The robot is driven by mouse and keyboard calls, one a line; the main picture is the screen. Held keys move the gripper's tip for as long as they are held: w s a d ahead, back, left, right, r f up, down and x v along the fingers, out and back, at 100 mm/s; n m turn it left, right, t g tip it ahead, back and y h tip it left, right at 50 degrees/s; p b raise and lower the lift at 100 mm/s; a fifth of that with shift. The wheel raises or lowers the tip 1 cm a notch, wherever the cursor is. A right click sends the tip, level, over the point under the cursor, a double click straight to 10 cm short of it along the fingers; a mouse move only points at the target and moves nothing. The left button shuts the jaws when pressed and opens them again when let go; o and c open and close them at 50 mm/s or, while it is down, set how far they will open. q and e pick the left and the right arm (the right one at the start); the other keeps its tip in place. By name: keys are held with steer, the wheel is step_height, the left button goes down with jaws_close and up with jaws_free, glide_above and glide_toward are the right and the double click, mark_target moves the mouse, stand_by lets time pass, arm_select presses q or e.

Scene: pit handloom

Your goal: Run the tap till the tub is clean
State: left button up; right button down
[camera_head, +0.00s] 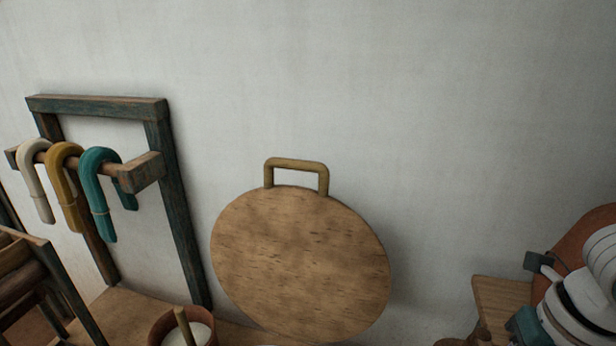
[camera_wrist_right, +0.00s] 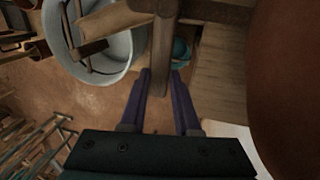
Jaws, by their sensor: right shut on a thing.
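In the right wrist view a round pale grey tub (camera_wrist_right: 127,48) stands at the upper left, with dark wooden bars crossing its opening. Its inside is shadowed, and I cannot tell whether it is clean. My right gripper (camera_wrist_right: 162,76) has its two purple fingers around the lower end of a wooden bar (camera_wrist_right: 163,45), right of the tub, and is shut on it. I cannot tell whether this bar belongs to a tap; no tap or running water shows clearly. A small teal thing (camera_wrist_right: 180,48) is partly hidden behind the bar. My left gripper is not in view.
In the head view a rack (camera_head: 97,104) with white, mustard and teal skeins stands left. A round wooden board (camera_head: 300,265) leans on the wall. A bowl (camera_head: 160,325) holds white stuff and a stick. A reddish-brown rounded thing (camera_wrist_right: 285,80) is close on the wrist view's right.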

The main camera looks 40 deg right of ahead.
stand_by(0.3)
steer(key=c, duration=0.6)
jaws_free()
steer(key=shift+c, duration=0.2)
step_height(320, 180, up, 10)
steer(key=s+d, duration=0.1)
steer(key=shift+s+d+f+p, duration=0.15)
steer(key=shift+s+p, duration=0.15)
